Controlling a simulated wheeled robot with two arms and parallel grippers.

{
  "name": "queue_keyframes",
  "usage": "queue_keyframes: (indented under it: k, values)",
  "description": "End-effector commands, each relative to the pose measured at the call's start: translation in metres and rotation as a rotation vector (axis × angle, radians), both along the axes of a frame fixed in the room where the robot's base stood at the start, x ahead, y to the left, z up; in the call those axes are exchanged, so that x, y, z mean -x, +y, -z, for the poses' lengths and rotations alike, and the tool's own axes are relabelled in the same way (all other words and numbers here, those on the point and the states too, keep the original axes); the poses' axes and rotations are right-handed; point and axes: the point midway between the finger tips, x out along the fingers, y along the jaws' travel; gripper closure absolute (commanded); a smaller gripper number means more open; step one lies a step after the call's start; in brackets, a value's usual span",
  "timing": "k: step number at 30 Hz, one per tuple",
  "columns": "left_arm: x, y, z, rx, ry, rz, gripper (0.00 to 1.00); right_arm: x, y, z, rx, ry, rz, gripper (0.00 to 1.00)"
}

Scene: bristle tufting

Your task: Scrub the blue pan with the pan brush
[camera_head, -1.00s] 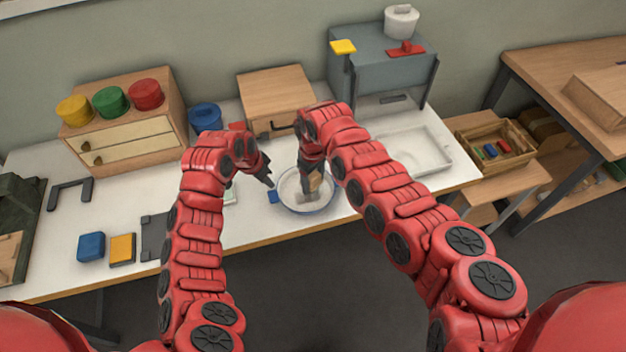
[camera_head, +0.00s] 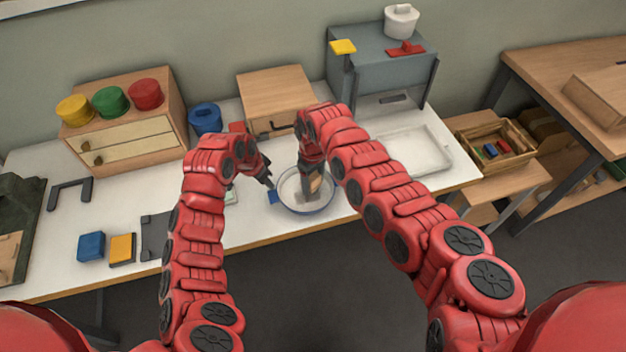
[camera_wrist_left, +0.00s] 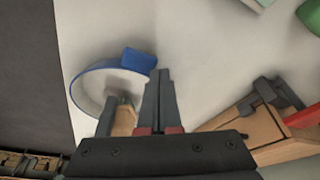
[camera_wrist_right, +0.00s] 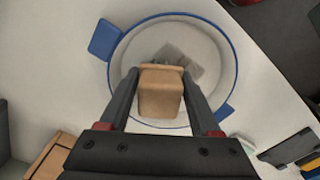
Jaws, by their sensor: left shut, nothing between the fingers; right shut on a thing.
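The blue pan (camera_head: 326,205) is a round white-bottomed pan with a blue rim and blue side tabs, standing on the white table near its front edge. My right gripper (camera_head: 311,188) is shut on the wooden block of the pan brush (camera_wrist_right: 161,92) and holds it inside the pan. A grey patch shows on the pan floor beyond the brush in the right wrist view (camera_wrist_right: 178,60). The brush's lower end is hidden there.
A blue block (camera_head: 91,247) and a yellow block (camera_head: 122,248) lie at the front left. A wooden box (camera_head: 277,92) stands behind the pan, and a white tray (camera_head: 440,160) lies to its right. A drawer cabinet (camera_head: 120,135) stands at the back left.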

Motion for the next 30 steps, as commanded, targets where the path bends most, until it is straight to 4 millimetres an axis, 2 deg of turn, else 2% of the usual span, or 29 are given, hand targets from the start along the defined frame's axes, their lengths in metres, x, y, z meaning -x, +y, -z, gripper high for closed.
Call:
queue_keyframes:
  k: [23, 30]
  values:
    - [0.0, 0.0, 0.0, -0.001, 0.001, 0.0, 1.0, 0.0, 0.0, 0.015, 0.0, 0.0, -0.001, 0.8]
    - [0.0, 0.0, 0.0, -0.001, 0.001, 0.0, 1.0, 0.003, 0.01, 0.015, -0.001, -0.001, -0.001, 0.8]
